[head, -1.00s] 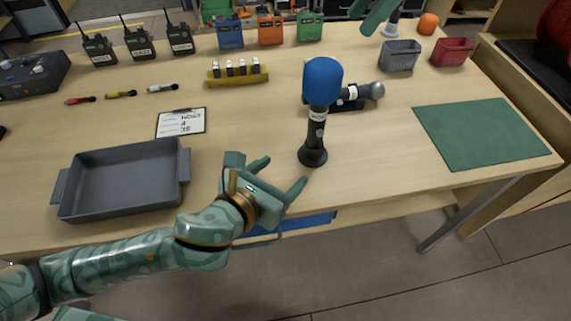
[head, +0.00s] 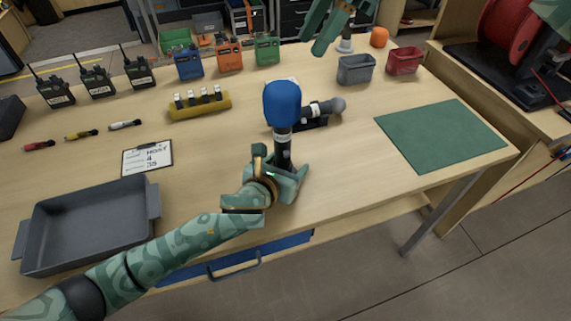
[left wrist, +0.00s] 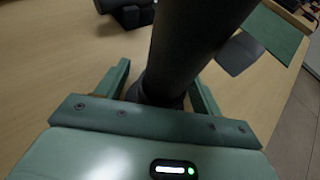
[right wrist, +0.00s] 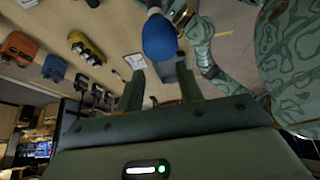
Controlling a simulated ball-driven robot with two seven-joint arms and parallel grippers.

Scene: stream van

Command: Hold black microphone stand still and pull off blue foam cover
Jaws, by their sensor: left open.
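The black microphone stand (head: 283,154) stands upright near the table's front edge, topped by the blue foam cover (head: 282,103). My left gripper (head: 285,182) is open low around the stand, hiding its base. In the left wrist view the black shaft (left wrist: 185,45) passes between the spread fingers (left wrist: 158,82); I cannot tell whether they touch it. My right gripper (head: 324,36) is at the top of the head view, beyond and right of the cover. In the right wrist view its fingers (right wrist: 160,88) are apart and empty, with the blue cover (right wrist: 159,38) beyond the tips.
A dark microphone (head: 322,110) lies just behind the stand. A grey tray (head: 88,222) is at left, a clipboard (head: 147,158) beyond it. Grey (head: 355,69) and red (head: 404,61) baskets stand back right. The green mat (head: 440,135) is bare.

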